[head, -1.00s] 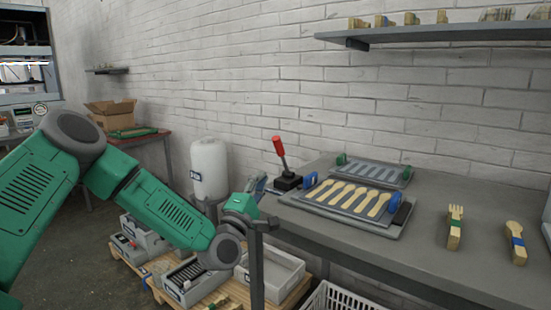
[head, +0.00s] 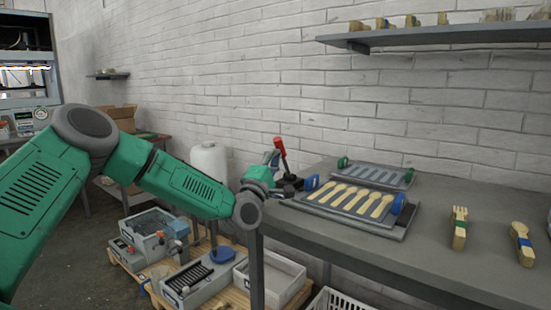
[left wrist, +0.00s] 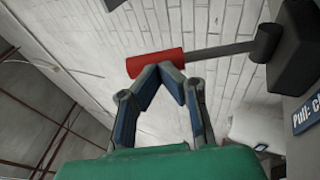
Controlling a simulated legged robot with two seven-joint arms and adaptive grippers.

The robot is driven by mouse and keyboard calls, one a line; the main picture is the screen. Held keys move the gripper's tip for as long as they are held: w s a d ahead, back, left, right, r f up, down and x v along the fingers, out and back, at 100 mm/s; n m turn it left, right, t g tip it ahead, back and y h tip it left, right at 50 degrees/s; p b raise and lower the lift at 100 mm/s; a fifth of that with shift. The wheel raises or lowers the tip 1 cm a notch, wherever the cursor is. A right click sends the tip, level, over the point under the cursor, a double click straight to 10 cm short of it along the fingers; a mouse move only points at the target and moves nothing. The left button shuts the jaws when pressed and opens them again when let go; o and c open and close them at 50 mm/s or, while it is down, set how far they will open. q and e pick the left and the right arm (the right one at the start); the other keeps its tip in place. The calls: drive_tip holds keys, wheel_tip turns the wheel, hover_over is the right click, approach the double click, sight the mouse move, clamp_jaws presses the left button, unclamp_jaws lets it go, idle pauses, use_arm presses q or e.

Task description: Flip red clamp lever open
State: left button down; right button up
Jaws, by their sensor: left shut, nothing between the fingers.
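The red clamp lever (head: 279,145) stands upright with a slight lean, on a dark base (head: 290,184) at the left end of the table. Its red grip (left wrist: 153,63) and grey rod cross the upper part of the left wrist view. My left gripper (head: 274,159) is beside the lever's upper part, on its left. In the left wrist view my left gripper's fingers (left wrist: 165,68) meet at the tips, shut and empty, right by the red grip. The tips overlap the grip's lower edge; I cannot tell whether they touch. My right gripper is not in view.
A press tray (head: 345,218) with several wooden spoons lies right of the lever, with an empty slotted plate (head: 388,178) behind. Bundled cutlery (head: 459,228) lies farther right. The grey table (head: 425,235) is bare between. Bins (head: 290,262) stand on a pallet below.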

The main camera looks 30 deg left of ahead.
sight(280, 143)
use_arm(q)
drive_tip(key=w+r+g+p, duration=0.1)
drive_tip(key=p, duration=0.2)
drive_tip(key=w+r+g+p, duration=0.1)
drive_tip(key=p, duration=0.2)
drive_tip(key=w+r+m+g+p, duration=0.1)
drive_tip(key=g+p, duration=0.1)
drive_tip(key=p, duration=0.2)
drive_tip(key=shift+w+d+r+h, duration=0.3)
drive_tip(key=shift+h, duration=0.1)
drive_tip(key=w+m+g+p, duration=0.1)
drive_tip(key=w+g+p, duration=0.5)
drive_tip(key=p, duration=0.6)
drive_tip(key=shift+w+d+f+h, duration=0.25)
drive_tip(key=shift+w+f+h, duration=0.1)
drive_tip(key=shift+w, duration=0.4)
drive_tip(key=shift+w+r, duration=0.1)
drive_tip(key=shift+w, duration=0.05)
